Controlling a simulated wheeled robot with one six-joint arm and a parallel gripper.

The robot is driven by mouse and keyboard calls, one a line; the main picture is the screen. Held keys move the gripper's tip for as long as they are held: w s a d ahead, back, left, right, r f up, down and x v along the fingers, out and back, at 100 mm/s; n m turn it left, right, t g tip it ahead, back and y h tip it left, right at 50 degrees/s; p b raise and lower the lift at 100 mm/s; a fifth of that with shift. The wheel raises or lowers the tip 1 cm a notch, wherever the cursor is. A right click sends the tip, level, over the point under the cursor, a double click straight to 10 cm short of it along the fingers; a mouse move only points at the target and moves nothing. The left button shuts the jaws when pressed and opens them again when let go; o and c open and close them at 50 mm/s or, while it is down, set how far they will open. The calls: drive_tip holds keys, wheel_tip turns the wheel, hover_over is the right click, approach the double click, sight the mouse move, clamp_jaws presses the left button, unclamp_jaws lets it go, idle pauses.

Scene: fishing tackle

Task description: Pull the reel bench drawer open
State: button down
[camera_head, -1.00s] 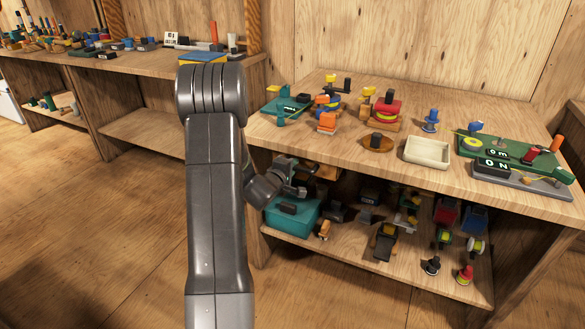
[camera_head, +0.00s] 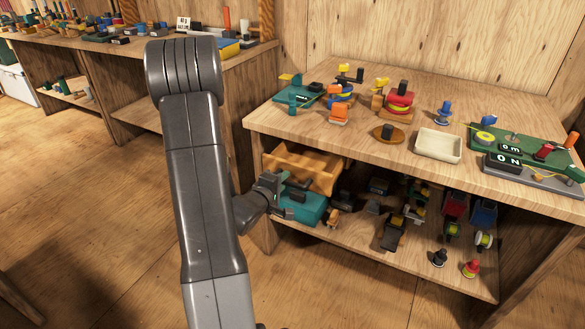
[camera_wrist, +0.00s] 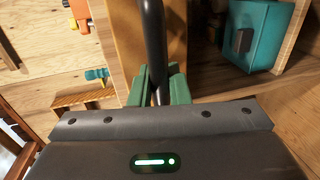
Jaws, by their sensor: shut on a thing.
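The reel bench (camera_head: 330,135) stands on the right in the head view. Its wooden drawer (camera_head: 307,166) sticks out under the left part of the bench top, and its hollow inside shows. My gripper (camera_head: 284,184) is at the drawer's front, below its upper edge. In the wrist view, my green fingertips (camera_wrist: 159,86) are shut around the dark bar handle (camera_wrist: 152,35) in front of the brown drawer front (camera_wrist: 121,35). The handle is hidden in the head view.
A teal box (camera_head: 306,210) sits on the lower shelf just below the drawer, close to my gripper; it also shows in the wrist view (camera_wrist: 262,25). Several reels and small parts fill that shelf. A cream tray (camera_head: 438,146) is on the bench top. Floor (camera_head: 330,290) in front is clear.

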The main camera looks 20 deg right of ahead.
drive_tip(key=shift+f+v, duration=0.15)
drive_tip(key=shift+v, duration=0.55)
drive_tip(key=shift+f+v, duration=0.15)
drive_tip(key=shift+v, duration=0.55)
drive_tip(key=c, duration=1.5)
unclamp_jaws()
drive_tip(key=shift+o, duration=0.2)
drive_tip(key=p+v, duration=0.1)
drive_tip(key=v, duration=1.3)
drive_tip(key=shift+p, duration=0.3)
drive_tip(key=shift+d, duration=0.2)
drive_tip(key=b+x, duration=0.1)
drive_tip(key=x, duration=1.3)
drive_tip(key=shift+a, duration=0.15)
